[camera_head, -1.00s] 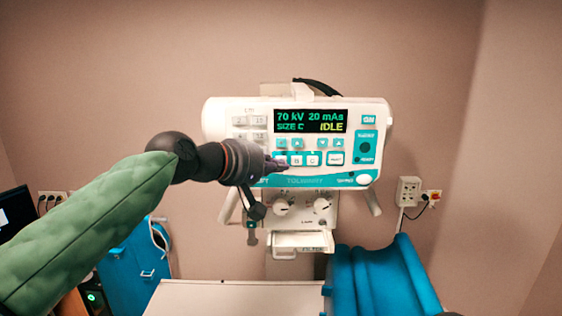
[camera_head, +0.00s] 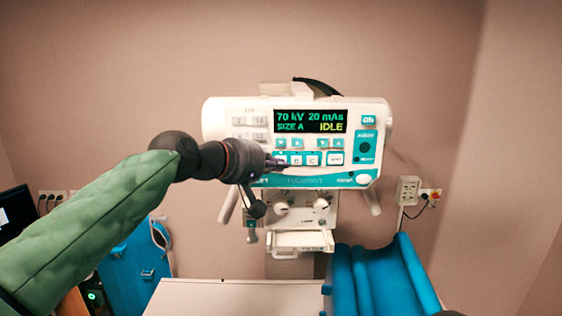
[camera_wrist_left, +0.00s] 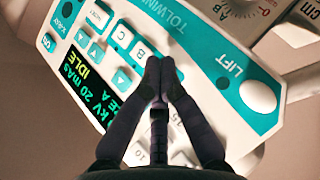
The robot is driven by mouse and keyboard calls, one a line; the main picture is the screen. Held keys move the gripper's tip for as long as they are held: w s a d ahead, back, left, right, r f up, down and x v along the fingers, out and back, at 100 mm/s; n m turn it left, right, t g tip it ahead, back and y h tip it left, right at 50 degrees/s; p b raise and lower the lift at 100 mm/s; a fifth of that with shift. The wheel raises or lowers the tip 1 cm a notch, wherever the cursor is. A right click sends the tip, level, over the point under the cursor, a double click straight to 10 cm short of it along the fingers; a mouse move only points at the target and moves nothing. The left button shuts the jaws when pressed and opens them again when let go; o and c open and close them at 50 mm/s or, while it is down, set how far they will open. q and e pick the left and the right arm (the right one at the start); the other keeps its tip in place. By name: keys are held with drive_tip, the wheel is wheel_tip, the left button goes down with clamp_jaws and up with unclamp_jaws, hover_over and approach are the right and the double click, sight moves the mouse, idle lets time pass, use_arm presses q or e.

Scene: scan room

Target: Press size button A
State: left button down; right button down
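The white and teal control panel (camera_head: 230,113) hangs in front of the wall. Its display (camera_head: 311,121) reads 70 kV, 20 mAs, SIZE A, IDLE. Size buttons B (camera_wrist_left: 141,51) and C (camera_wrist_left: 122,35) show clearly in the left wrist view. Button A, beside B, is hidden there behind my fingertips. My left gripper (camera_head: 281,163) is shut and empty, its tips at the left end of the size row. In the left wrist view its fingertips (camera_wrist_left: 160,66) meet over the A position; I cannot tell whether they touch.
Knobs (camera_head: 281,208) and a small tray (camera_head: 302,241) sit below the panel. A pale tabletop (camera_head: 235,297) lies lower down, with a blue padded piece (camera_head: 385,280) at its right. A wall socket (camera_head: 409,189) is at the right.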

use_arm(q)
drive_tip(key=shift+s, duration=0.8)
drive_tip(key=s+b, duration=0.1)
drive_tip(key=s, duration=0.4)
idle(0.4)
idle(0.4)
